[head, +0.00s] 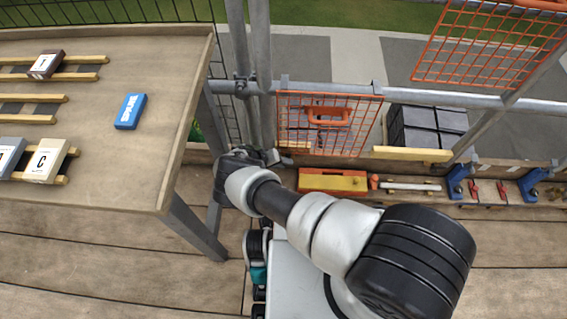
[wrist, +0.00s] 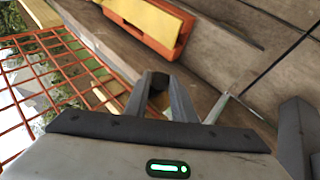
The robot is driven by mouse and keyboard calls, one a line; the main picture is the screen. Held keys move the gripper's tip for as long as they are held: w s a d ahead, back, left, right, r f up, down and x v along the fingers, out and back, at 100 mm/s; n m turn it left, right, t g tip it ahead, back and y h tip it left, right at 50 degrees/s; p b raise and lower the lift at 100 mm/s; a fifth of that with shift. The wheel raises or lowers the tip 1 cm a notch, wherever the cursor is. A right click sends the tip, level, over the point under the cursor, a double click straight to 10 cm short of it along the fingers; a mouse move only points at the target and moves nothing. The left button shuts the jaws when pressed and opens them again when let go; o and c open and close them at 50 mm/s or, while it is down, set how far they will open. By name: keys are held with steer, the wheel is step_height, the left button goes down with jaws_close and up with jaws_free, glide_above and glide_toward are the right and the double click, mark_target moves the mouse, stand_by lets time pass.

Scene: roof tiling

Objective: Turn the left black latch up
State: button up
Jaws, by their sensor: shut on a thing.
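My gripper (head: 280,158) is low beside the lower left corner of the orange mesh panel (head: 330,141) in the head view. In the wrist view its two fingers (wrist: 162,82) are close together, with a small dark piece (wrist: 158,99) between them. This piece looks like the left black latch, but the fingers cover most of it. I cannot tell which way it is turned. The mesh panel also shows at the left in the wrist view (wrist: 50,88). No second black latch can be made out.
A table (head: 110,170) with rails, tiles and a blue box (head: 130,111) stands at the left. Grey posts (head: 262,70) rise behind my gripper. An orange and yellow case (head: 332,182) lies close to its right. Blue clamps (head: 458,182) stand further right.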

steer(key=shift+a+f, duration=0.1)
steer(key=o, duration=1)
steer(key=p+v, duration=0.2)
steer(key=v, duration=0.5)
steer(key=shift+s+r, duration=0.1)
steer(key=shift+r, duration=0.1)
